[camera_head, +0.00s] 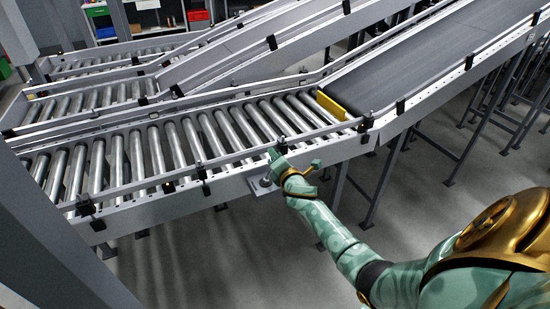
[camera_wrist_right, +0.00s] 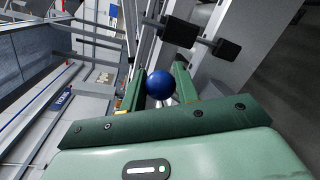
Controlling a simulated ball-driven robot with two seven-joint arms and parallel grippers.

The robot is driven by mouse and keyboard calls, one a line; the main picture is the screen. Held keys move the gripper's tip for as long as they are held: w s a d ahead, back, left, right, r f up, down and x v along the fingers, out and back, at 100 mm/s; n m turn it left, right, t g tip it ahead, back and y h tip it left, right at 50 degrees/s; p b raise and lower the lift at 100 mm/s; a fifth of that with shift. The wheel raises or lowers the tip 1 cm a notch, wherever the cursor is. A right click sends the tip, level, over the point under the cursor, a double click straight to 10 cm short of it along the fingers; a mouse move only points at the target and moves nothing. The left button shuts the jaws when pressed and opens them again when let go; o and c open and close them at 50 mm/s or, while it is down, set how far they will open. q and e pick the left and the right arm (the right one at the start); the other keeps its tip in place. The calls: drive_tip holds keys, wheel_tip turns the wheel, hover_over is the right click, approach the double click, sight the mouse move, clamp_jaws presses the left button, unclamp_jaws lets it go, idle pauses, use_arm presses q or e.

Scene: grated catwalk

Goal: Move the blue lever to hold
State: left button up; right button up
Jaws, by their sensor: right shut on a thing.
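The blue lever's round knob (camera_wrist_right: 160,85) shows in the right wrist view, between the two green fingers of my right gripper (camera_wrist_right: 159,82). The gripper is shut on the knob. A thin pale piece shows just below the ball; the rest of the lever is hidden. In the head view my right gripper (camera_head: 276,158) is at the near side rail of the roller conveyor, above a small grey bracket (camera_head: 263,186). The knob is too small and covered to make out there. My left gripper is not in view.
The roller conveyor (camera_head: 160,150) runs across the left and middle. A dark belt conveyor (camera_head: 410,60) joins it beyond a yellow strip (camera_head: 331,105). Metal support legs (camera_head: 385,180) stand below the belt. The grey floor (camera_head: 220,260) in front is clear.

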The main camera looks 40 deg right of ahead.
idle(0.3)
drive_tip(key=o, duration=0.9)
drive_tip(key=shift+s, duration=0.1)
drive_tip(key=p+v, duration=0.3)
drive_tip(key=v, duration=1.3)
drive_tip(key=shift+s, duration=0.15)
